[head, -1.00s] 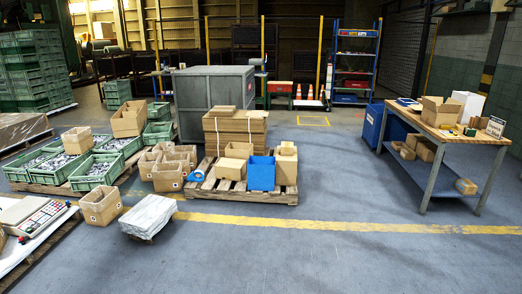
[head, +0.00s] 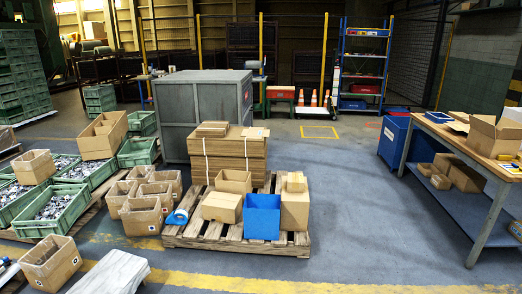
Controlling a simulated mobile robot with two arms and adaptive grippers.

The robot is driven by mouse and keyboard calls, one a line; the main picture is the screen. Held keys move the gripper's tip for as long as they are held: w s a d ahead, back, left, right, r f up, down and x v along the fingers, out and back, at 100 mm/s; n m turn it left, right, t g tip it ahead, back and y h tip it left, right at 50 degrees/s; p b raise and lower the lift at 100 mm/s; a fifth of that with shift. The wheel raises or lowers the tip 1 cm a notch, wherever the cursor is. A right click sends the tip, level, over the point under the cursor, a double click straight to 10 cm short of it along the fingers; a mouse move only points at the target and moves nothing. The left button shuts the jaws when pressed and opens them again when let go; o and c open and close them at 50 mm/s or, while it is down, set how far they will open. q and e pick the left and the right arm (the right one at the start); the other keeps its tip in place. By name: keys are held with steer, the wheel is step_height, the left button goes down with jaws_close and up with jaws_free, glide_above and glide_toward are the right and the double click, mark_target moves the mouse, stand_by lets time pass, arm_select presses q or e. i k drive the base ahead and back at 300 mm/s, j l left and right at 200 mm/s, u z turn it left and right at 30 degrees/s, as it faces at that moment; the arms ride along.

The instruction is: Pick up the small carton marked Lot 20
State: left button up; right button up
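No lot marking is legible on any carton, so I cannot tell which one is Lot 20. On the wooden pallet (head: 190,236) stand a closed carton (head: 222,207), an open carton (head: 234,181) behind it, and a taller carton (head: 295,211) with a very small carton (head: 294,178) on top. Several open cartons (head: 142,217) stand on the floor left of the pallet. Small cartons (head: 441,181) sit on the workbench's lower shelf. Neither of my grippers is in view.
A blue bin (head: 262,219) and flat cardboard stack (head: 225,154) share the pallet. Green crates (head: 48,212) of metal parts are at left. The workbench (head: 437,131) stands at right with a large open carton (head: 495,136). Floor between pallet and workbench is clear.

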mark_target(295, 181)
steer(key=i, duration=1.05)
steer(key=i+z, duration=0.1)
steer(key=i, duration=1)
steer(key=j, duration=0.1)
